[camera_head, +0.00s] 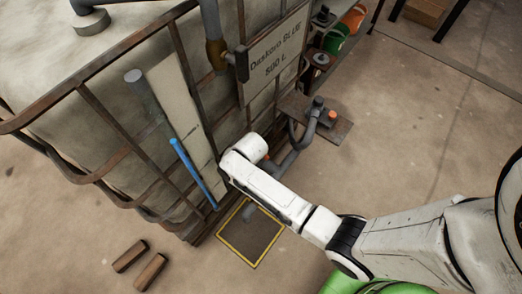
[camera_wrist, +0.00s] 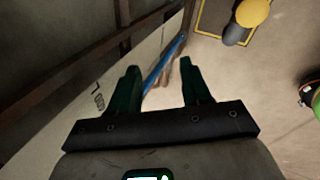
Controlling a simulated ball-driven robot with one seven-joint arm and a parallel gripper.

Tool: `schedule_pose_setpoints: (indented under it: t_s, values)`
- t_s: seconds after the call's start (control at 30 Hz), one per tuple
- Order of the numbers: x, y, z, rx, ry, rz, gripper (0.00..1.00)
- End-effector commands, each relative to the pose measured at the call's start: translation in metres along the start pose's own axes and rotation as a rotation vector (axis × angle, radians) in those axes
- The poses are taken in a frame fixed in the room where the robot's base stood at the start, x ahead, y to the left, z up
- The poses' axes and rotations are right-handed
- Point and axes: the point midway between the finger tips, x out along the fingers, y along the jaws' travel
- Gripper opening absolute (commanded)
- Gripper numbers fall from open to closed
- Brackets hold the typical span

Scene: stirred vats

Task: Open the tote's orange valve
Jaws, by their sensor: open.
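The tote (camera_head: 95,130) is a large pale tank in a rusty cage, filling the left of the head view. A rounded yellow-orange part (camera_wrist: 253,12) with a grey piece (camera_wrist: 232,34) shows at the top right of the wrist view; I cannot tell whether it is the orange valve. A small orange spot (camera_head: 267,157) shows beside my wrist in the head view. My gripper (camera_wrist: 160,70) is open, with two dark green fingers and nothing held. It is near the tote's lower front; my arm hides the fingers in the head view.
A yellow-edged dark mat (camera_head: 252,240) lies below a grey spout. A blue strip (camera_head: 193,173) runs along the tote's front. A grey pipe with an orange cap (camera_head: 332,115) stands on a plate. Two brown blocks (camera_head: 129,255) lie on open floor.

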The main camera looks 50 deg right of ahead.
Motion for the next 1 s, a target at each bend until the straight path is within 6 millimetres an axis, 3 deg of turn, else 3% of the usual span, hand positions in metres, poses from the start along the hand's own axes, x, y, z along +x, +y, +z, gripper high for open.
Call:
schedule_pose_setpoints:
  t_s: [0.1, 0.3, 0.5, 0.67, 0.73, 0.83, 1.0]
  values:
    - [-0.023, -0.005, -0.03, 0.266, 0.032, -0.019, 0.48]
    - [-0.069, -0.035, -0.056, 0.739, 0.026, -0.09, 0.48]
    - [-0.115, -0.078, -0.06, 1.173, -0.043, -0.151, 0.48]
    - [-0.139, -0.112, -0.052, 1.472, -0.107, -0.152, 0.48]
    - [-0.139, -0.127, -0.044, 1.604, -0.122, -0.126, 0.48]
    - [-0.122, -0.138, -0.029, 1.739, -0.089, -0.055, 0.48]
    - [-0.074, -0.14, -0.005, 1.817, 0.032, 0.086, 0.48]
